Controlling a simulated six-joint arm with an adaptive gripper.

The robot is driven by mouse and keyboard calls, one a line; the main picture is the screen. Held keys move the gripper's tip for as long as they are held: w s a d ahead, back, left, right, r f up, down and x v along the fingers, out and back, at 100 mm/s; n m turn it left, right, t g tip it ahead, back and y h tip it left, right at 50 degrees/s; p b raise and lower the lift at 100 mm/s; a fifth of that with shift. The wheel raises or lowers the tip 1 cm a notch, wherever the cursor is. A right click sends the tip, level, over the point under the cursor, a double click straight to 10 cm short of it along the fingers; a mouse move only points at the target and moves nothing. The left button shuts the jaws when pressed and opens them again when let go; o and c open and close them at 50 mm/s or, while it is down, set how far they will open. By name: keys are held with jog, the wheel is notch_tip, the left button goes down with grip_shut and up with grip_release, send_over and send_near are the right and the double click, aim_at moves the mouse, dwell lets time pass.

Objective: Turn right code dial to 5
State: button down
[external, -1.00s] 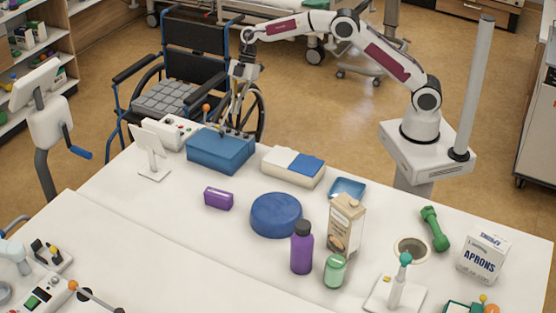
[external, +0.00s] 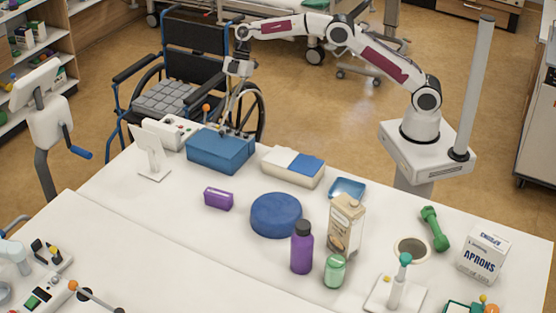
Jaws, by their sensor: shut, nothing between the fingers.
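A blue box (external: 221,153) sits at the far left end of the white table. No code dial or numbers can be made out on it from this view; its far side is hidden. My gripper (external: 225,125) points down at the far edge of the blue box, with its fingers together and nothing seen between them. Whether the fingertips touch anything is too small to tell.
A white control box with an orange-tipped lever (external: 182,130) stands left of the blue box. A cream case with a blue panel (external: 293,166) stands to its right. A purple box (external: 218,198) and a round blue cushion (external: 276,215) lie nearer the front.

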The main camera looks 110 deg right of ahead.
aim_at(237, 132)
jog(key=shift+f, duration=0.1)
notch_tip(237, 132, down, 7)
dwell(0.9)
jog(key=shift+w+a, duration=0.1)
jog(key=shift+a, duration=0.25)
dwell(1.2)
jog(key=shift+s+a, duration=0.25)
jog(key=shift+s, duration=0.2)
jog(key=shift+s+a, duration=0.2)
jog(key=shift+a, duration=0.2)
dwell(0.6)
jog(key=shift+s+d, duration=0.15)
jog(key=shift+s, duration=0.1)
jog(key=shift+s+d, duration=0.1)
jog(key=shift+d, duration=0.05)
dwell(0.4)
jog(key=shift+r, duration=0.25)
